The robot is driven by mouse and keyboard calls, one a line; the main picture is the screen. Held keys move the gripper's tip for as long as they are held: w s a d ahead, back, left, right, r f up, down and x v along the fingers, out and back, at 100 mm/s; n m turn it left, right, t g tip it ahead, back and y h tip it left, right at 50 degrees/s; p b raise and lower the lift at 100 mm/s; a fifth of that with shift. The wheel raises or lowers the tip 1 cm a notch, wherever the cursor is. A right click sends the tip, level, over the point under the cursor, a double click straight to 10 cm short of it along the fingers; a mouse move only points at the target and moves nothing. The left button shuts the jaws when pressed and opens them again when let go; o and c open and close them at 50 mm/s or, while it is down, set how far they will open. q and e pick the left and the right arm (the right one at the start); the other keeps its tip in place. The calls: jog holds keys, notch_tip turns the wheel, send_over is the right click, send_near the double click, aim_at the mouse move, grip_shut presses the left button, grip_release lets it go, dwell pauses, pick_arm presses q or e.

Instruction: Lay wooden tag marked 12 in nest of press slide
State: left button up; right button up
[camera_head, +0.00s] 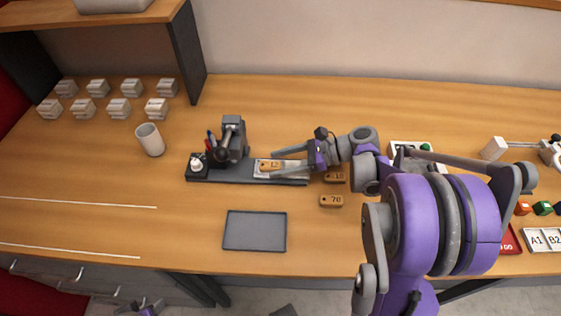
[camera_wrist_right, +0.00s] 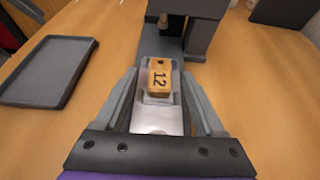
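The wooden tag marked 12 (camera_wrist_right: 159,78) lies on the pale press slide (camera_wrist_right: 157,118), at the slide's end nearest the press. It seems to sit within the nest's raised edges; I cannot tell if it is fully flat. In the head view the tag (camera_head: 268,166) shows beside the dark press (camera_head: 233,140). My right gripper (camera_wrist_right: 158,103) is open, with one finger on each side of the slide and gaps to the tag. It also shows in the head view (camera_head: 275,163). Only a small part of my left gripper (camera_head: 150,309) shows at the bottom edge.
Tags marked 70 (camera_head: 331,201) and 10 (camera_head: 335,177) lie right of the slide. A grey tray (camera_head: 255,247) lies in front. The table's front left is clear.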

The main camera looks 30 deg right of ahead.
jog(key=v, duration=1.1)
jog(key=shift+a, duration=0.1)
dwell(0.4)
